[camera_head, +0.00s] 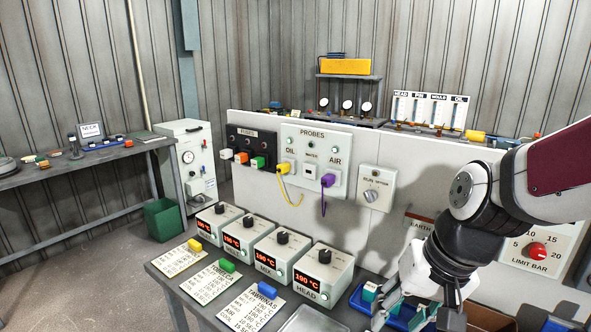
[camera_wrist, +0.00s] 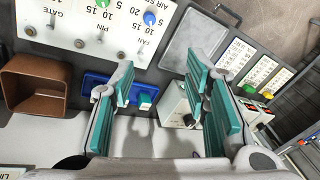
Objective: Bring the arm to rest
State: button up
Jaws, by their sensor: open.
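My gripper (camera_head: 400,312) is at the lower right of the head view, over the right part of the front bench, with the arm bent down from the right. In the wrist view my gripper (camera_wrist: 165,75) shows two teal-padded fingers spread well apart, with nothing held between them. Below the gap lie a blue tray (camera_wrist: 97,80) and a white block with a teal top (camera_wrist: 146,100). The fingers seem to be above them; the exact height cannot be told. In the head view the arm and gripper partly hide the blue tray (camera_head: 358,303).
Several controller boxes (camera_head: 325,270) with red displays line the bench, with cards (camera_head: 250,307) in front. A brown open box (camera_wrist: 42,82) and a grey tray (camera_wrist: 186,62) lie near the gripper. The upright panel (camera_head: 385,160) stands behind. Floor (camera_head: 100,270) shows at left.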

jog(key=s+d+r+n+t+h, duration=0.1)
jog(key=s+d+r+n+t, duration=0.1)
jog(key=s+r, duration=0.6)
jog(key=shift+s+d+r+t+h, duration=0.4)
jog(key=shift+s+d+r, duration=0.15)
jog(key=shift+s+r, duration=0.1)
jog(key=shift+s, duration=0.25)
jog(key=shift+c, duration=0.2)
